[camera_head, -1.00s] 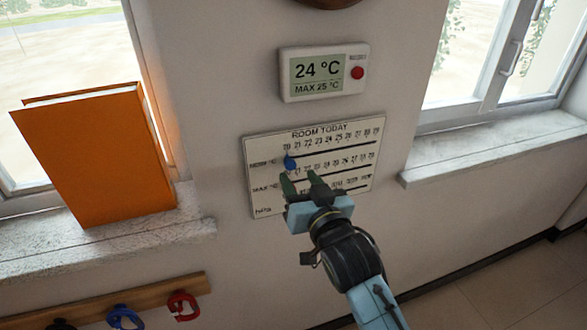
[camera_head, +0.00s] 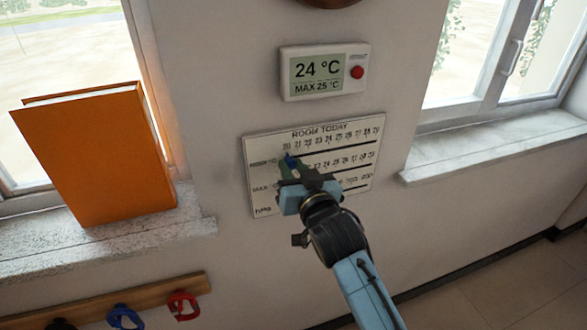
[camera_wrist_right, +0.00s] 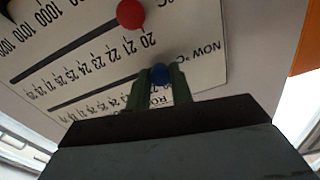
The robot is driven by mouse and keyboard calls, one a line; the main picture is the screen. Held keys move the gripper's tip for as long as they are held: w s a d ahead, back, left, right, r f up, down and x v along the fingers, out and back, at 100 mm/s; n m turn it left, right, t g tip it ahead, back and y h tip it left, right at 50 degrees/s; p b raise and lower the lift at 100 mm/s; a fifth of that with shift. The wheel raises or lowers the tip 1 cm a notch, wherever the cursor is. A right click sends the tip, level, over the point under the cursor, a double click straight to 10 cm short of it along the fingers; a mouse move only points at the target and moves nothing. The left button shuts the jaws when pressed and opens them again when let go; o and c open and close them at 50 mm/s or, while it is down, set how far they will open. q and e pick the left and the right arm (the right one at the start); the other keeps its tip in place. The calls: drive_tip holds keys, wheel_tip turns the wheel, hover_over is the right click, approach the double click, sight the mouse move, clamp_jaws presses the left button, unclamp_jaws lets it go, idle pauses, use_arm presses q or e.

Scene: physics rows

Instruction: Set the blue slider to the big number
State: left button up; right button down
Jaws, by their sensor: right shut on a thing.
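A white board (camera_head: 262,148) headed ROOM TODAY hangs on the wall with rows of numbers and dark slots. The blue slider (camera_head: 291,159) is at the left end of the top row, near 20. My right gripper (camera_head: 289,166) is shut on it; the right wrist view shows the blue knob (camera_wrist_right: 161,73) between the two green fingers (camera_wrist_right: 160,85). The display (camera_head: 318,72) above the board reads 24 °C in big figures and MAX 25 °C in small ones. My left gripper is not in view.
A red knob (camera_wrist_right: 130,13) sits on the neighbouring row, close to my fingers in the wrist view. The display has a red button (camera_head: 357,72). An orange book (camera_head: 95,155) stands on the left sill. Hooks on a rail (camera_head: 150,297) are at lower left. The wall right of the board is clear.

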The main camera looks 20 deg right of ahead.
sight(328, 151)
drive_tip(key=d+p, duration=0.3)
drive_tip(key=d, duration=0.6)
drive_tip(key=shift+w+d, duration=0.15)
drive_tip(key=shift+d, duration=0.2)
drive_tip(key=c, duration=1.2)
unclamp_jaws()
drive_tip(key=shift+c, duration=0.2)
drive_tip(key=s, duration=1.3)
drive_tip(key=shift+s+d, duration=0.2)
drive_tip(key=shift+d, duration=0.2)
